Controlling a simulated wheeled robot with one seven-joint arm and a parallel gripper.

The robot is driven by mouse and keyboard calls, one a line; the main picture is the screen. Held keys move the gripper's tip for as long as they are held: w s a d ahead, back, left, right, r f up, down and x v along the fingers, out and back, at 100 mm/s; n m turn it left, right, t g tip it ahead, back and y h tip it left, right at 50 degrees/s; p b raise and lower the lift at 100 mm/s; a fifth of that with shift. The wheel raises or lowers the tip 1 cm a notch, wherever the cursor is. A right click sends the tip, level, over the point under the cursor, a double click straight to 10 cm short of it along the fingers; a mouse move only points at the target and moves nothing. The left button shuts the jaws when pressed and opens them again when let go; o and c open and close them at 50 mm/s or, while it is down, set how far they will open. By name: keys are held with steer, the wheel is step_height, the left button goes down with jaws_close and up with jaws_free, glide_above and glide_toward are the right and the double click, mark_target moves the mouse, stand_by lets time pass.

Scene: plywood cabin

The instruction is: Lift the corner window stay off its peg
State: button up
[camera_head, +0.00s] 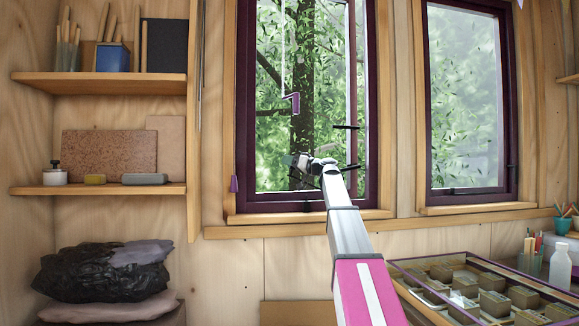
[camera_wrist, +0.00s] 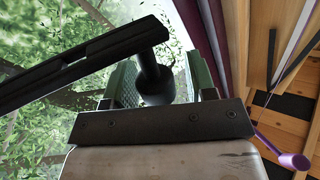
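In the wrist view, a dark flat bar, which looks like the window stay (camera_wrist: 70,75), runs from the left edge up toward the middle. A dark round knob or peg (camera_wrist: 155,88) sits below its right end. My gripper (camera_wrist: 157,78) has green padded fingers on either side of this knob. The fingers look apart, with a gap beside the knob; I cannot tell if either touches it. In the head view, my gripper (camera_head: 299,164) is in front of the left window (camera_head: 335,100), low in its opening. The stay and peg are too small there to tell apart from my gripper.
A purple handle (camera_head: 292,99) hangs in front of the left window. The window's dark frame (camera_head: 372,110) and wooden sill (camera_head: 260,218) are close to my arm. A glass-topped case (camera_head: 420,262) stands lower right. Shelves (camera_head: 105,84) fill the left wall.

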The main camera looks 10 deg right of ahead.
steer(key=v, duration=1)
steer(key=shift+s+d, duration=0.25)
steer(key=shift+d, duration=0.05)
steer(key=shift+f, duration=0.1)
steer(key=shift+s, duration=0.1)
